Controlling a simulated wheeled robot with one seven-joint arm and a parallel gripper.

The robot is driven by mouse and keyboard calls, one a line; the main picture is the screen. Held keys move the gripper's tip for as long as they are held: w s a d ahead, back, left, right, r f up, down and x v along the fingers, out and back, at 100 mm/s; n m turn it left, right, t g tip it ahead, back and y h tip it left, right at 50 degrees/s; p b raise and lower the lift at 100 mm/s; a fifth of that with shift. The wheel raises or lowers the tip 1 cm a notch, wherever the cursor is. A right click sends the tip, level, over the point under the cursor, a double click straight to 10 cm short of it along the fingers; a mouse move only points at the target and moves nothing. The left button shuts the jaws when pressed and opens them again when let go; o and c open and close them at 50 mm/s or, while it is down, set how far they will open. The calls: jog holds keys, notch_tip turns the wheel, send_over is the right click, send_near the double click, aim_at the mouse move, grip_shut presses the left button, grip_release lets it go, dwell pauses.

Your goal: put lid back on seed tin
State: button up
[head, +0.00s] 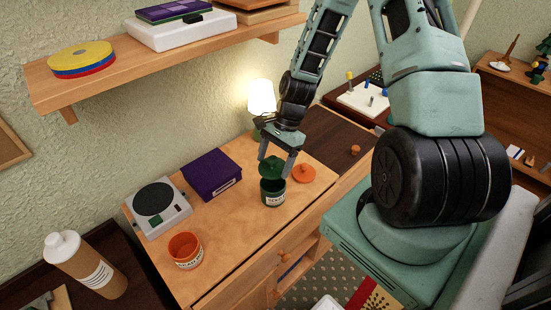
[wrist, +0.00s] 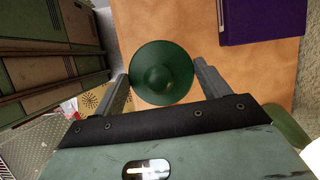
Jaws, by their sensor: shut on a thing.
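My gripper (head: 275,165) points down over the wooden cabinet top and is shut on a dark green lid (head: 270,170). The round lid with its central knob (wrist: 163,77) sits between the two fingers in the wrist view. Directly below stands a dark green tin (head: 272,194) with a white label whose text is too small to read surely. The lid is over the tin's mouth, with a dark opening seeming to show below it; I cannot tell if they touch. In the wrist view the lid hides the tin.
An orange lid (head: 304,173) lies just right of the green tin. An open orange tin (head: 186,251) stands at the front left. A purple box (head: 211,175) and a scale (head: 157,206) are to the left. A lit lamp (head: 261,97) stands behind.

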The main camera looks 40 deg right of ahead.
jog(key=shift+f+b, duration=1.75)
jog(key=shift+f, duration=0.8)
jog(key=shift+f+p, duration=0.2)
jog(key=shift+p, duration=0.3)
dwell(0.8)
jog(key=o, duration=1)
jog(key=shift+o, duration=0.2)
jog(key=shift+r, duration=0.1)
jog(key=shift+r+p, duration=3.1)
jog(key=shift+r, duration=0.35)
